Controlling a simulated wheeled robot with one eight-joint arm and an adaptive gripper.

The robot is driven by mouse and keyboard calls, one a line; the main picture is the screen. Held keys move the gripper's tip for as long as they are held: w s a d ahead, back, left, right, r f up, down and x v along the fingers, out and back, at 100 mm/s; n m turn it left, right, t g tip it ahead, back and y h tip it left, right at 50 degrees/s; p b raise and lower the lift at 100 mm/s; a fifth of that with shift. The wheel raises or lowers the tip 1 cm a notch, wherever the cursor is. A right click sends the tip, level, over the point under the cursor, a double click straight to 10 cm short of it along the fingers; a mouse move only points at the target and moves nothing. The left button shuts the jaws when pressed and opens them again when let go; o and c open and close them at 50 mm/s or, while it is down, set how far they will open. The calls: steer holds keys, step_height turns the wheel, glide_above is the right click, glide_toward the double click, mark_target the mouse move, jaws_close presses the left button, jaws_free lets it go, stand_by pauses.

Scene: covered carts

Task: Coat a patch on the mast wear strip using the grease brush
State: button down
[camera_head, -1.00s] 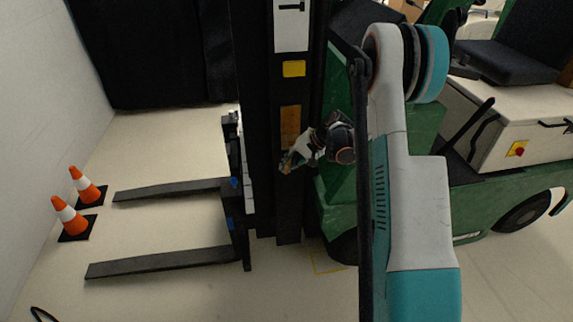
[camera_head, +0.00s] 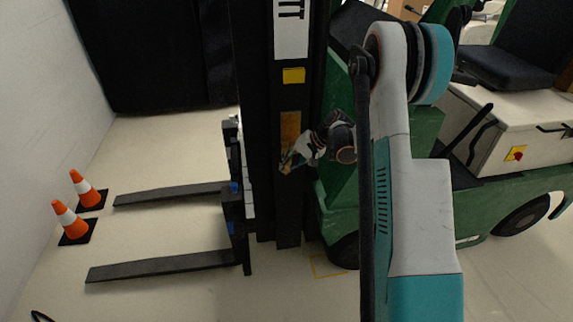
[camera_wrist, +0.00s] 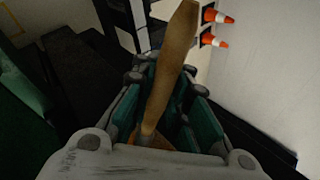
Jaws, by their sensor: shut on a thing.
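The forklift mast (camera_head: 258,200) stands upright and dark in the middle of the head view. An orange-brown strip (camera_head: 290,126) on its face, below a yellow square, appears to be the wear strip. My gripper (camera_head: 293,160) is at the lower end of this strip, coming from the right. It is shut on the grease brush, whose tan wooden handle (camera_wrist: 172,70) rises between the fingers in the wrist view. The bristles cannot be made out. I cannot tell whether the brush touches the strip.
Two dark forks (camera_head: 165,265) reach left from the mast. Two orange cones (camera_head: 70,221) stand by the left wall. The green truck body (camera_head: 475,205) fills the right, with a seat (camera_head: 495,62). A yellow square (camera_head: 293,75) and a white label (camera_head: 291,35) are above the strip.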

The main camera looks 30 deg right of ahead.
steer(key=shift+r, duration=0.1)
steer(key=shift+w+r+p, duration=0.1)
steer(key=shift+r+p, duration=0.55)
steer(key=shift+r, duration=0.6)
steer(key=shift+a, duration=0.1)
steer(key=shift+a, duration=0.4)
steer(key=shift+f, duration=0.15)
steer(key=shift+w+f+b, duration=0.1)
steer(key=shift+f+b, duration=1.1)
steer(key=shift+f, duration=0.1)
steer(key=shift+f+b, duration=0.95)
steer(key=shift+f, duration=0.4)
